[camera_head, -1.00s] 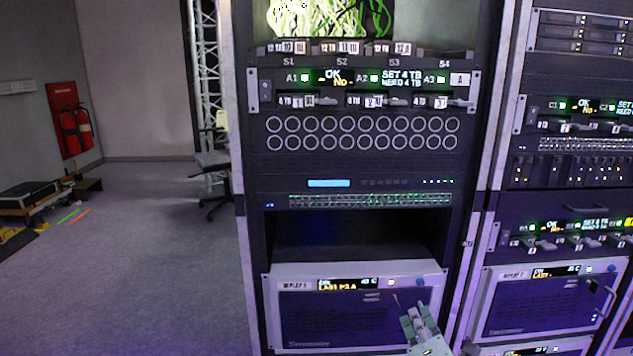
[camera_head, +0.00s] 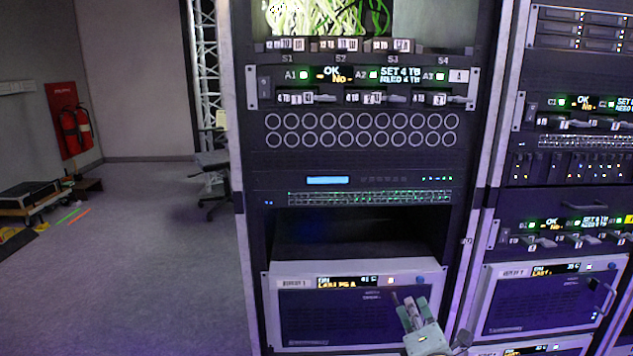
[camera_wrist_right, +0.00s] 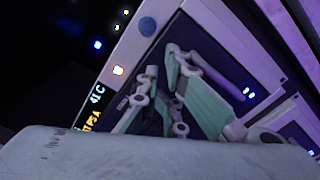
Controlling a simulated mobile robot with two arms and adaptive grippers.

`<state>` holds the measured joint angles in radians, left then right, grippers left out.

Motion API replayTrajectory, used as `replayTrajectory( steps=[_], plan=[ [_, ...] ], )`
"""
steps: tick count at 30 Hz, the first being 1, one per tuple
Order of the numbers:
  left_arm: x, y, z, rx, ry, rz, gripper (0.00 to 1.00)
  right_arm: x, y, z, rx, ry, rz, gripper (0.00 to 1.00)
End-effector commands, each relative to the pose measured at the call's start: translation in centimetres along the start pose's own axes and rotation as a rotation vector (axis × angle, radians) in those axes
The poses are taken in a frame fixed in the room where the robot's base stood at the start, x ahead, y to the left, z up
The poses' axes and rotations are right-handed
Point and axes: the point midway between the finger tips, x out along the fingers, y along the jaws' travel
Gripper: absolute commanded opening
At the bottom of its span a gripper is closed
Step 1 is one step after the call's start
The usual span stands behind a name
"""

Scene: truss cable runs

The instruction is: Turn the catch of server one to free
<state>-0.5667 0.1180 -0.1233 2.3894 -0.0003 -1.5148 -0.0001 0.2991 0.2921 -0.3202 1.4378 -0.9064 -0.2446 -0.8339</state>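Server one (camera_head: 330,318) is the grey-framed unit with a dark front, low in the left rack. Its display (camera_head: 347,282) is lit with small text and a blue round knob (camera_head: 421,279) sits at its upper right; the knob also shows in the right wrist view (camera_wrist_right: 147,26). My right gripper (camera_head: 411,303) is before the server's right side, its green-padded fingers (camera_wrist_right: 178,92) apart. A thin dark piece (camera_head: 395,298) shows beside the fingertips; I cannot tell if it is the catch. The fingers hide much of that area. My left gripper is not in view.
A dark empty bay (camera_head: 355,235) is above server one. A similar server (camera_head: 540,300) with a protruding handle (camera_head: 603,296) stands in the right rack, close to my right arm. Open floor (camera_head: 140,260) lies left of the racks, with a chair (camera_head: 212,175).

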Motion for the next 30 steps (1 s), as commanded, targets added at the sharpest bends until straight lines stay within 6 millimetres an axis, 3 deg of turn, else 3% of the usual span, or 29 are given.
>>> replayTrajectory(
  steps=[1, 30],
  plan=[
    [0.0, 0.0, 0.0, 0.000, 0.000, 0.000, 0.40, 0.2, 1.0, 0.1, 0.004, -0.001, 0.018, 0.00],
    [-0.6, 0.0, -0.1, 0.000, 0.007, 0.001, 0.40, 0.1, 0.8, -1.0, 0.002, 0.002, 0.007, 0.00]
  ],
)
